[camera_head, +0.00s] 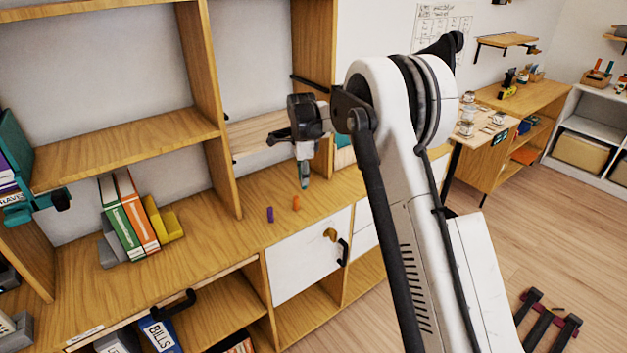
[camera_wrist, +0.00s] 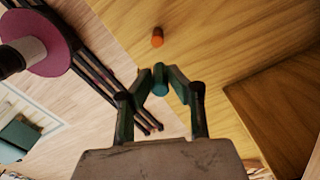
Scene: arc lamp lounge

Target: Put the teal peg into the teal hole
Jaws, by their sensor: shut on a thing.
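My gripper (camera_head: 304,174) hangs pointing down above the wooden counter and is shut on the teal peg. The teal peg (camera_wrist: 160,78) is held between the two fingertips in the wrist view. In the head view its teal end (camera_head: 304,184) shows small below the fingers, apparently clear of the counter. I cannot make out a teal hole in either view. A teal patch (camera_head: 343,157) shows behind my arm, partly hidden, and I cannot tell what it is.
An orange peg (camera_head: 296,203) and a purple peg (camera_head: 270,214) stand on the counter (camera_head: 235,245); the orange one also shows in the wrist view (camera_wrist: 157,37). A shelf upright (camera_head: 222,175) rises to the left. Books (camera_head: 130,217) stand farther left.

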